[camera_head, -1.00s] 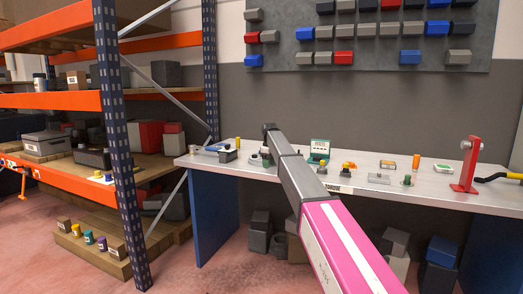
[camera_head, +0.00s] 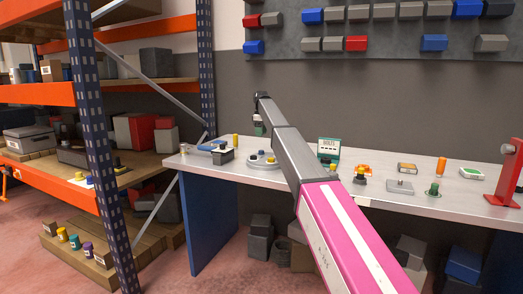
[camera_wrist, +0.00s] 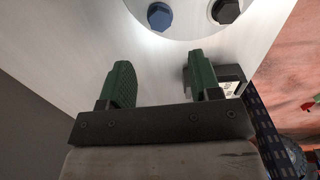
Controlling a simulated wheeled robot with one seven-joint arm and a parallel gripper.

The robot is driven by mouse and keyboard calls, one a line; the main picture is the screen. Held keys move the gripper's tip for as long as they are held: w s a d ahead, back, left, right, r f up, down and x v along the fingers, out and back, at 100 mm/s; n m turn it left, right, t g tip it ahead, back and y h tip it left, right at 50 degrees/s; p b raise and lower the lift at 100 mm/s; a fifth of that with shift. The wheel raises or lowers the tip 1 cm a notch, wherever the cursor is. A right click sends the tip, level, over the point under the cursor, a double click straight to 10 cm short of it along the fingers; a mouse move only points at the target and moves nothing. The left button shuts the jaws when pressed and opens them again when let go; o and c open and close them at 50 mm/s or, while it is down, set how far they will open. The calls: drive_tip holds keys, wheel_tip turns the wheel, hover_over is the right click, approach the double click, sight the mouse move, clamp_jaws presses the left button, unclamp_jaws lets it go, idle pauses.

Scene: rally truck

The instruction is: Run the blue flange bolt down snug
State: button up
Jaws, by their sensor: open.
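The blue flange bolt (camera_wrist: 160,16) has a hexagonal head and stands at the top of the wrist view. It sits on a pale round flange (camera_wrist: 190,25) beside a black bolt (camera_wrist: 226,11). My gripper (camera_wrist: 162,78) has two green fingers spread apart, with nothing between them. The blue bolt lies beyond the fingertips in the picture, apart from them. In the head view my gripper (camera_head: 260,128) hangs above the flange (camera_head: 254,164) on the bench; the blue bolt is too small to pick out there.
The bench (camera_head: 420,203) also bears a dark box (camera_head: 222,156) left of the flange, a green case (camera_head: 329,149), small parts and a red stand (camera_head: 508,178). An orange shelf rack (camera_head: 95,150) stands left. Bins hang on the wall panel (camera_head: 390,27).

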sight(261, 151)
wheel_tip(261, 151, down, 10)
drive_tip(key=shift+f, duration=0.1)
drive_tip(key=c, duration=0.9)
